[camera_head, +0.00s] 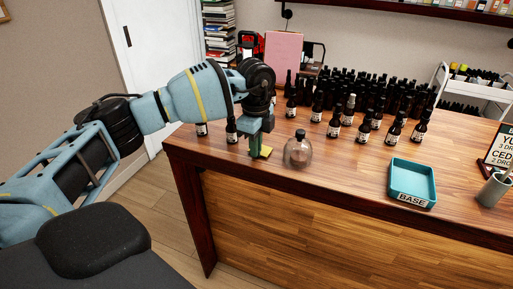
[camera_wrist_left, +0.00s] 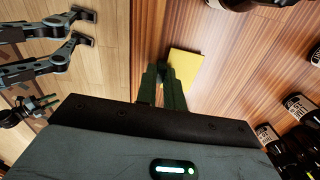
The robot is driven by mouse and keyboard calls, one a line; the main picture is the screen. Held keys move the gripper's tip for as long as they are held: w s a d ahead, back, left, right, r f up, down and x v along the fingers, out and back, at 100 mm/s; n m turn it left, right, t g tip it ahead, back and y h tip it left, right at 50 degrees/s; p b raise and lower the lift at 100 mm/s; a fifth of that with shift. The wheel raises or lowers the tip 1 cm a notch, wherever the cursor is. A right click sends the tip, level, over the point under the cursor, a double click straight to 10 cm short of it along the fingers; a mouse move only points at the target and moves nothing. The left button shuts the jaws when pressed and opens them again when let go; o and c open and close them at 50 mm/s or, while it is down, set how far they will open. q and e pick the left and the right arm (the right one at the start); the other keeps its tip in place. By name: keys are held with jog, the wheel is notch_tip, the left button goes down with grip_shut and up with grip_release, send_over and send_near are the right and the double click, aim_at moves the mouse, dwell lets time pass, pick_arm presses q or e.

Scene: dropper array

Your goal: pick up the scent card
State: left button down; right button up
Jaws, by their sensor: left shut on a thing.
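The scent card is a small flat yellow piece (camera_head: 265,152) at the left front of the wooden counter. It also shows in the left wrist view (camera_wrist_left: 186,68), just beyond the fingers. My left gripper (camera_head: 254,152) points down at the counter, with its green fingers (camera_wrist_left: 161,75) shut on the card's near edge. The fingers hide part of the card. I cannot tell whether it is still touching the counter.
A round glass bottle (camera_head: 299,154) stands just right of the gripper. Many dark dropper bottles (camera_head: 363,132) stand behind. A teal tray labelled BASE (camera_head: 392,189) and a grey cup (camera_head: 492,191) are farther right. The counter between bottle and tray is clear.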

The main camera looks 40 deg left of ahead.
pick_arm(q)
jog(key=shift+r, duration=0.45)
notch_tip(320, 180, up, 2)
jog(key=shift+r, duration=0.2)
jog(key=s+r, duration=0.1)
jog(key=s, duration=1.5)
jog(key=shift+a, duration=0.15)
pick_arm(e)
jog(key=shift+r, duration=0.1)
pick_arm(q)
jog(key=shift+r, duration=0.1)
